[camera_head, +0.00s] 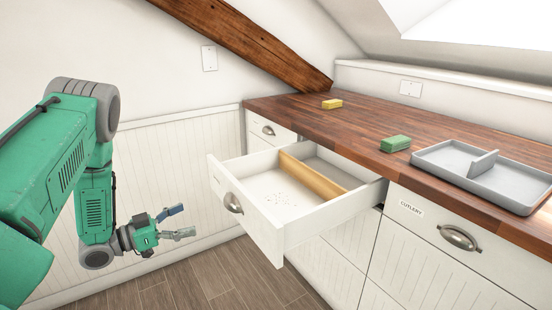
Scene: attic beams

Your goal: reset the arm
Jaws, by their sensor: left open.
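My left arm (75,170) is green and grey. It comes in from the left and bends down at the elbow. My left gripper (187,222) is open and empty, with its two fingers pointing right. It hangs in free air to the left of the open drawer (268,222) and appears apart from it. My right gripper does not show.
The pulled-out white drawer has a wooden divider (311,176) and small dark specks inside. The wooden counter (365,126) holds a yellow block (332,104), a green block (395,144) and a grey divided tray (520,190). A closed drawer labelled CUTLERY (420,222) is at right.

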